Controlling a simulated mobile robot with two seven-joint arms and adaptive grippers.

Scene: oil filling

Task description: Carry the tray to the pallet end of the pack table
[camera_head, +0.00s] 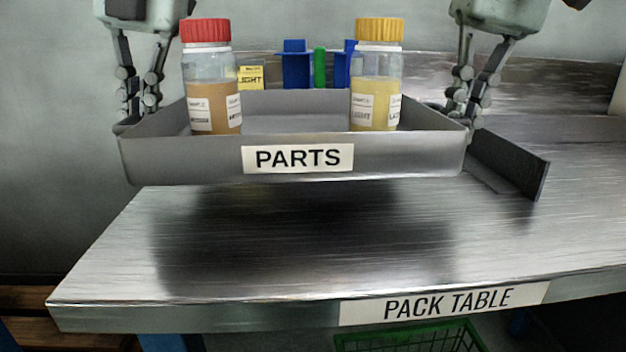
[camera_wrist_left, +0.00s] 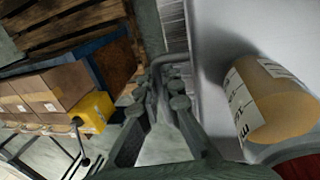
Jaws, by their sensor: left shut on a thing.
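The grey tray (camera_head: 200,160) labelled PARTS is held level above the pack table (camera_head: 300,250), with a dark shadow beneath it. A red-capped bottle of brown liquid (camera_head: 212,85) and a yellow-capped bottle of yellow liquid (camera_head: 376,85) stand upright in it. My left gripper (camera_head: 128,120) is shut on the tray's left side. In the left wrist view its fingers (camera_wrist_left: 168,75) close at the tray's edge beside the red-capped bottle (camera_wrist_left: 265,100). My right gripper (camera_head: 465,125) is at the tray's right side and appears shut on it; its fingertips are partly hidden.
A dark grey open holder (camera_head: 515,165) lies on the table at right. Blue and green items (camera_head: 297,65) and a yellow LIGHT box (camera_head: 251,76) show behind the tray. A wooden pallet (camera_wrist_left: 70,35) and cartons (camera_wrist_left: 60,90) are off the left side. The table's front is clear.

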